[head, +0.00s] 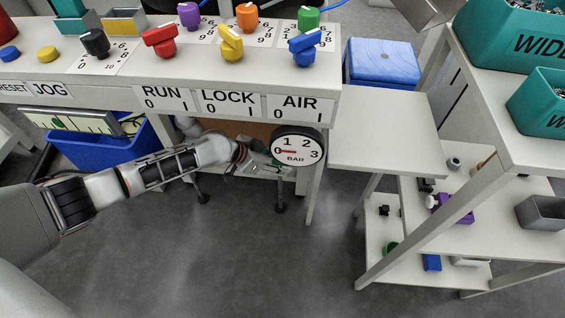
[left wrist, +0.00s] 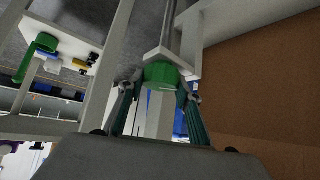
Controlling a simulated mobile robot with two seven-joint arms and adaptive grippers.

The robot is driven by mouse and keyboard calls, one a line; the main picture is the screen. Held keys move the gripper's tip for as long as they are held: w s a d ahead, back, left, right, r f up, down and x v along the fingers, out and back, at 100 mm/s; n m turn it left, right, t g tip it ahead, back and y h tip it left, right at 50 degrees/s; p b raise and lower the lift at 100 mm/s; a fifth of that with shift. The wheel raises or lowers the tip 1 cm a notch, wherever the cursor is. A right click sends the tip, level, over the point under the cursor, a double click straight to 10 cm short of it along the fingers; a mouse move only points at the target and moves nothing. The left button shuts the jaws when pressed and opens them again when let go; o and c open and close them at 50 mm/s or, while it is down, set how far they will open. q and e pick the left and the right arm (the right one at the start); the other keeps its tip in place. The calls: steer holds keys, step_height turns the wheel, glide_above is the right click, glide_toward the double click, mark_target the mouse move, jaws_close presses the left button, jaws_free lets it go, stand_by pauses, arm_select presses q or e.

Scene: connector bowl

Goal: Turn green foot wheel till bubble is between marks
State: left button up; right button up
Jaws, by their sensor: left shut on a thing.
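The green foot wheel (left wrist: 161,75) sits below a light bracket on a metal rod in the left wrist view. My left gripper (left wrist: 158,92) has a finger on each side of the wheel and is shut on it. In the head view my left gripper (head: 266,167) is under the bench front, beside the round BAR gauge, and a small bit of green shows there. A pale panel with dark upright marks and a green spot (head: 75,122) hangs under the bench at left; it looks like the level, but I cannot clearly read the bubble's place. My right gripper is not in view.
The BAR gauge (head: 297,147) hangs from the bench front close to my left wrist. A blue bin (head: 90,150) stands below the bench at left. Colored knobs sit on the bench top. A shelf unit (head: 440,235) with small parts stands at right. The floor in front is clear.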

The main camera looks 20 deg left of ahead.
arm_select(q)
steer(key=shift+s+a+f+m+g+h+b, duration=0.2)
steer(key=shift+f+m+g+h+b, duration=0.2)
steer(key=shift+m+g, duration=0.3)
steer(key=shift+w+r+m+g+h, duration=0.15)
steer(key=shift+m+g+h, duration=0.2)
steer(key=shift+m, duration=0.65)
steer(key=m+g, duration=0.1)
steer(key=m+g+h, duration=0.1)
steer(key=shift+d+r+m, duration=0.15)
steer(key=shift+m, duration=0.25)
steer(key=shift+m+g, duration=0.45)
steer(key=shift+m, duration=0.15)
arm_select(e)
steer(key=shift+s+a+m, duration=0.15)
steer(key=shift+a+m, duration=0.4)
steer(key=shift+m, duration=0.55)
arm_select(q)
steer(key=shift+m+g+h, duration=0.25)
steer(key=shift+m+g, duration=0.05)
steer(key=o, duration=1.1)
steer(key=shift+c, duration=0.2)
steer(key=shift+o, duration=0.3)
steer(key=shift+r, duration=0.1)
